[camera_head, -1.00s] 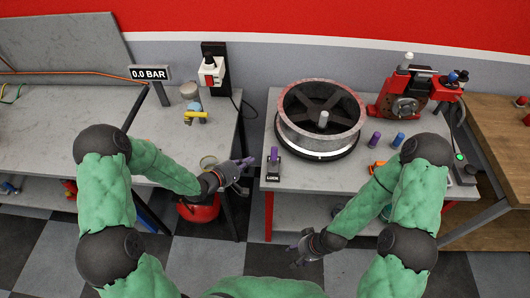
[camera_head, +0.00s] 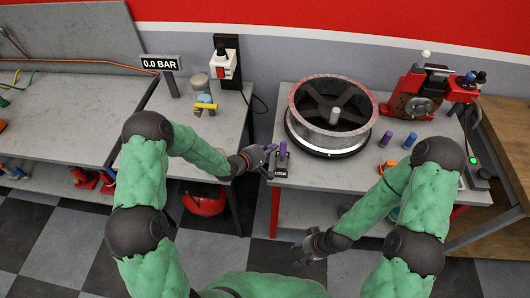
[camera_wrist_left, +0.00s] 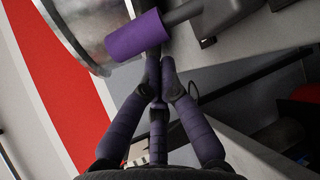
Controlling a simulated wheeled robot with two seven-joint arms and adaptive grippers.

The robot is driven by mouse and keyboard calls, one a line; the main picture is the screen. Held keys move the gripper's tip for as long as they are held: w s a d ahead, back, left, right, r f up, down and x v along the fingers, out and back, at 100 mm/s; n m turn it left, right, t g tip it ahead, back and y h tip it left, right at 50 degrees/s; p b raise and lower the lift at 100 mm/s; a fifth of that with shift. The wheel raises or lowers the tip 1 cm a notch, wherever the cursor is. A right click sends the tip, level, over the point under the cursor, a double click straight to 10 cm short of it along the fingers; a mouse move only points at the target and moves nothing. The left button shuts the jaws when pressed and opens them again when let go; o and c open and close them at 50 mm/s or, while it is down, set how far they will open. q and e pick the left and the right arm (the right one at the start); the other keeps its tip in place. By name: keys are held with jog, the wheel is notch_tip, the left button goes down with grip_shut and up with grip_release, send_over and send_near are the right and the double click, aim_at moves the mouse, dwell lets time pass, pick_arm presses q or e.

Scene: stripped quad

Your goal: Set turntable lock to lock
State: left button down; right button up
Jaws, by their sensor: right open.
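The turntable (camera_head: 293,117) is a round metal drum on a dark base on the grey right-hand table. At the table's front left corner stands the lock (camera_head: 280,168), a small dark block labelled LOCK, with an upright lever ending in a purple handle (camera_head: 283,149). The purple handle also shows large in the left wrist view (camera_wrist_left: 137,35). My left gripper (camera_head: 268,156) is just left of the lever; its fingertips (camera_wrist_left: 160,70) are together just below the handle, with nothing visible between them. Whether they touch the lever is unclear. My right gripper (camera_head: 302,253) is open and empty, low in front of the table.
A purple peg (camera_head: 385,138) and a blue peg (camera_head: 410,141) stand right of the turntable. A red machine (camera_head: 413,90) is behind them. A gap separates the right table from the left bench (camera_head: 215,137). A red pot (camera_head: 205,203) sits below the bench.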

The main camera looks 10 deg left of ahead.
pick_arm(q)
jog(key=shift+w+d+f, duration=0.2)
jog(key=shift+w+d, duration=0.2)
jog(key=shift+w, duration=0.05)
jog(key=shift+s+t+b, duration=0.15)
jog(key=shift+t+b, duration=0.15)
jog(key=shift+b, duration=0.2)
jog(key=shift+s+r+m+b, duration=0.1)
jog(key=shift+m+b, duration=0.2)
